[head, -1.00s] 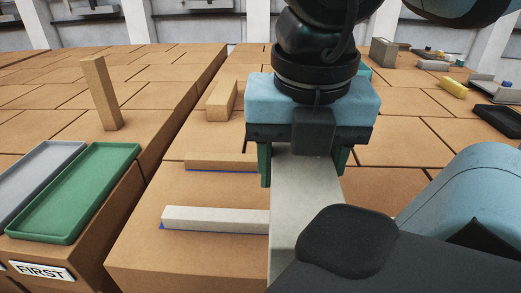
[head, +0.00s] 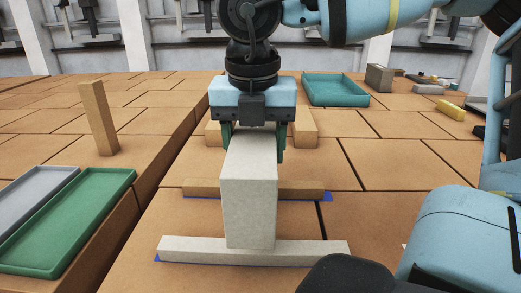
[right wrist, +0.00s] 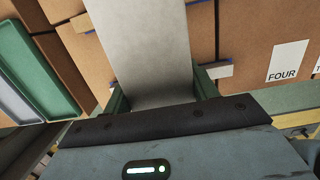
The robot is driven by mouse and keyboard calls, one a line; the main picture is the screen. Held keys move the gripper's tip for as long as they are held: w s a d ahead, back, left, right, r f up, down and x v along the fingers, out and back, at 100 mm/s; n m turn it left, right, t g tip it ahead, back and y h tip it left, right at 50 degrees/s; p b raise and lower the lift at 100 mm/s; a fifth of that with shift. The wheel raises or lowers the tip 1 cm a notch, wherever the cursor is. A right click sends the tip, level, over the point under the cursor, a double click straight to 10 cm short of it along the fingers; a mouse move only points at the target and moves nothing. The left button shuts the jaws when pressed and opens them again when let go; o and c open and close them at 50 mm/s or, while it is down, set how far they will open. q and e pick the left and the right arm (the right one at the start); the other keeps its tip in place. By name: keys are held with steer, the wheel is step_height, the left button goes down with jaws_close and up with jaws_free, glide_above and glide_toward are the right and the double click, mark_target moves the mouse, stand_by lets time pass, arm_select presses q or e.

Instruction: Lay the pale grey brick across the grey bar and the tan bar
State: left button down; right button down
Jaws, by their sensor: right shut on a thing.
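My right gripper (head: 253,150) is shut on the far end of the pale grey brick (head: 250,190). In the head view the brick points toward me and overlaps the middles of both bars. I cannot tell whether it touches them. The tan bar (head: 203,188) lies crosswise behind, on a blue marking. The grey bar (head: 190,249) lies crosswise in front, also on a blue marking. In the right wrist view the brick (right wrist: 148,45) runs up from between the fingers of the gripper (right wrist: 163,92). My left gripper is not in view.
Green (head: 75,225) and grey (head: 30,195) trays lie at left beyond a gap. An upright tan block (head: 99,118) stands behind them. Tan blocks (head: 305,128) stand behind the gripper, with a teal tray (head: 336,90) farther back. The surface right of the bars looks clear.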

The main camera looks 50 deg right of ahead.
steer(key=shift+r, duration=0.15)
steer(key=shift+w+d, duration=0.1)
steer(key=shift+w, duration=0.15)
steer(key=f, duration=0.1)
steer(key=f+b, duration=0.1)
steer(key=f, duration=0.1)
steer(key=shift+w+d, duration=0.15)
steer(key=shift+w, duration=0.25)
steer(key=shift+f, duration=0.4)
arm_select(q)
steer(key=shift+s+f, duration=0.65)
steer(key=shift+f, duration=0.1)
arm_select(e)
steer(key=shift+s, duration=0.1)
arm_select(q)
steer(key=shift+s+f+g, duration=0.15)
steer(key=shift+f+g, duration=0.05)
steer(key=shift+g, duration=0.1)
arm_select(e)
steer(key=shift+f, duration=0.25)
arm_select(q)
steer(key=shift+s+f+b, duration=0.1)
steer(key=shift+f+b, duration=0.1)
steer(key=shift+b, duration=0.2)
arm_select(e)
steer(key=shift+f, duration=0.2)
